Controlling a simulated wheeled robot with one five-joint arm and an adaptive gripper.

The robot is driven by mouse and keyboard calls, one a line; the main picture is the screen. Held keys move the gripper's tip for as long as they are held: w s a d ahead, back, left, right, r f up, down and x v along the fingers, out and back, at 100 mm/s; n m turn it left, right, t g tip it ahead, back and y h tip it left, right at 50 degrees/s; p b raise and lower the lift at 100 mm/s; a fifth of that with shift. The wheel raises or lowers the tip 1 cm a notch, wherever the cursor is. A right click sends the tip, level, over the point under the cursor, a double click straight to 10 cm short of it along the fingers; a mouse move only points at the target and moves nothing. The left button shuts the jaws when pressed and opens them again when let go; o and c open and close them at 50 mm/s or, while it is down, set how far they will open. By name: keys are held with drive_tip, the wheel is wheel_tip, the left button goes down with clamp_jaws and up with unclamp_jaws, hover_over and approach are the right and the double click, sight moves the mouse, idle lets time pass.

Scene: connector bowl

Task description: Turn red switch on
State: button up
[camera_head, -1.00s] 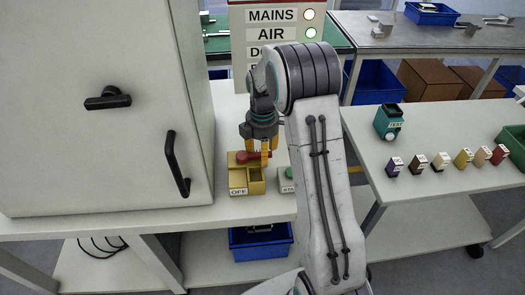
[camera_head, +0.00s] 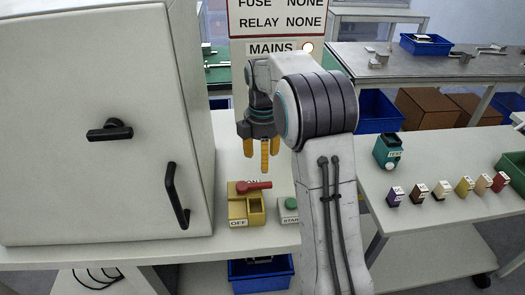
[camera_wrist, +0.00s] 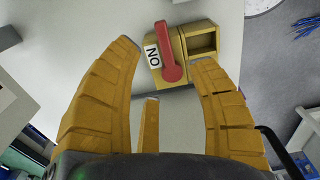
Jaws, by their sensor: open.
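The red switch is a red lever (camera_head: 254,186) on a yellow box (camera_head: 255,219) on the white bench. The box has OFF on its front and an ON label at the back, partly hidden by the lever. The lever lies across the box top, pointing right in the head view. In the wrist view the lever (camera_wrist: 168,50) lies beside the ON label (camera_wrist: 153,56), next to an open yellow compartment (camera_wrist: 202,43). My gripper (camera_head: 262,158) is open and empty, its yellow fingers above and apart from the switch. It also shows in the wrist view (camera_wrist: 165,55).
A green START button (camera_head: 291,204) stands just right of the switch. A large white cabinet (camera_head: 70,190) with black handles is close on the left. Coloured blocks (camera_head: 439,191) line the right table.

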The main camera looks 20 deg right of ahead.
drive_tip(key=shift+r, duration=0.85)
